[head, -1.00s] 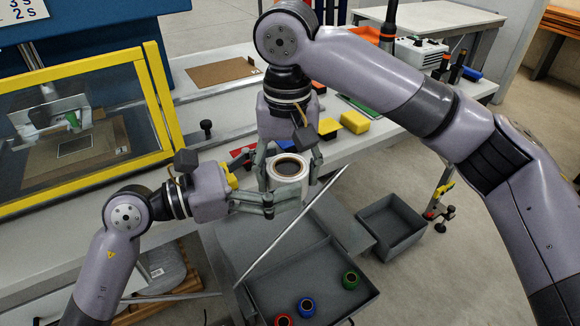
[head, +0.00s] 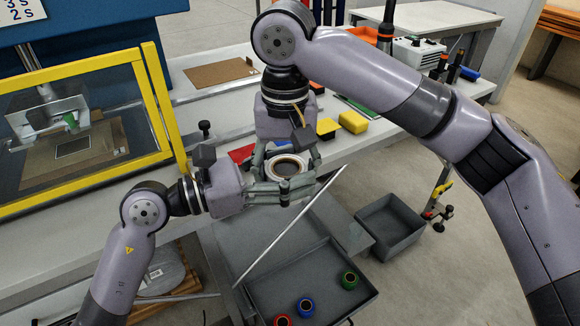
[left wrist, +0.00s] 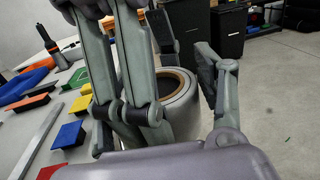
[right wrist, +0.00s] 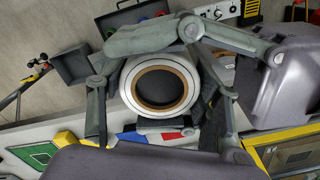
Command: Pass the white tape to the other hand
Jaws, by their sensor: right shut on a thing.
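The white tape (head: 290,179) is a roll with a brown core and dark hole, held in the air above the table's front edge. My right gripper (head: 289,158) comes down from above and is shut on the tape's outer sides. It also shows in the right wrist view, around the tape (right wrist: 155,117). My left gripper (head: 284,187) comes in from the left, with its fingers around the tape. In the left wrist view one finger is left of the tape (left wrist: 185,115) and the other stands apart at right, so it looks open. Its far finger is mostly hidden in the head view.
A grey tray (head: 262,290) with red, blue and green rolls is below. An empty grey bin (head: 390,226) stands at right. Yellow blocks (head: 353,121) lie on the table behind. A yellow-framed machine window (head: 80,130) is at left.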

